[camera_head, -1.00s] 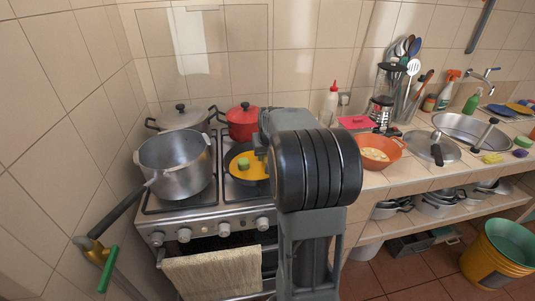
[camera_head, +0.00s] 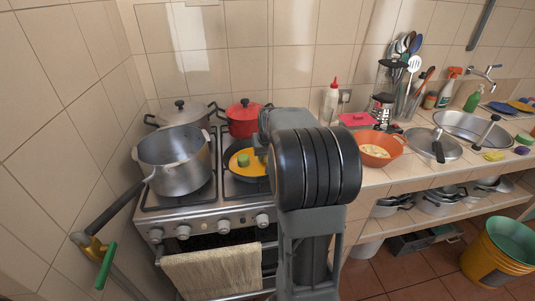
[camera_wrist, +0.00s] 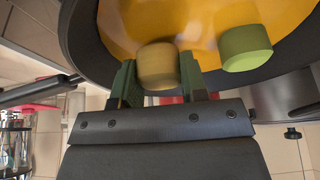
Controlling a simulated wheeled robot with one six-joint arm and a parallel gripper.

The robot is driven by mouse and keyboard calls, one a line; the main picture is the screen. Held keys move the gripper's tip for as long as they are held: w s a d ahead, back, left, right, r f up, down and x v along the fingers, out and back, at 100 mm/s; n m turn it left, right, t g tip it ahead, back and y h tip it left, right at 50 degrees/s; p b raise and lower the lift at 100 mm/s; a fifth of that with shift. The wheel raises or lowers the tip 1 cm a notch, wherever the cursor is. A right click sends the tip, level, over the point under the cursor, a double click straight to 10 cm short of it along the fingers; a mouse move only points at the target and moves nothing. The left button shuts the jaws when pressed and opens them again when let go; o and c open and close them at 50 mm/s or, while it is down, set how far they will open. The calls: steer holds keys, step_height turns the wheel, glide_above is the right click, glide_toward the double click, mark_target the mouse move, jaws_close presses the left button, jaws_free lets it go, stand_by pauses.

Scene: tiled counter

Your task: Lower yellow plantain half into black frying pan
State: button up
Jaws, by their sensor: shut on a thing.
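My gripper (camera_wrist: 157,76) is shut on the yellow plantain half (camera_wrist: 157,64), a short yellow-brown cylinder between the two green-grey fingers. The black frying pan (camera_wrist: 85,52) fills the upper part of the wrist view, with a yellow-orange layer inside. The held piece shows against that layer near the rim; I cannot tell whether it touches it. A green cylindrical piece (camera_wrist: 246,47) is in the pan beside it. In the head view the pan (camera_head: 237,177) sits on the stove, and my dark wrist hides its right side, the fingertips and the held piece.
A large silver pot (camera_head: 175,172) stands left of the pan. A red pot (camera_head: 243,121) and a lidded grey pot (camera_head: 181,116) are behind. An orange bowl (camera_head: 379,150) is on the tiled counter to the right. A towel (camera_head: 212,271) hangs on the oven front.

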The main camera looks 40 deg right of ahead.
steer(key=shift+f+b, duration=0.45)
steer(key=shift+f, duration=0.2)
stand_by(0.3)
steer(key=o, duration=1)
steer(key=shift+r, duration=0.1)
steer(key=v, duration=1.3)
steer(key=shift+s+a+r, duration=0.1)
steer(key=shift+s+r, duration=0.05)
steer(key=shift+r, duration=0.2)
steer(key=shift+s+a+f+n+g+y+p, duration=0.1)
steer(key=shift+s+a+f+n+y+p, duration=0.5)
steer(key=shift+s+a+f, duration=2.15)
steer(key=shift+s+a+f+n+g+b, duration=0.1)
steer(key=shift+s+a+f+n, duration=0.9)
steer(key=shift+a, duration=3.3)
steer(key=shift+s+a+f+n+g+y+p, duration=0.1)
steer(key=shift+s+a+f+n+y+p, duration=0.25)
steer(key=shift+s+a+f+n, duration=1.8)
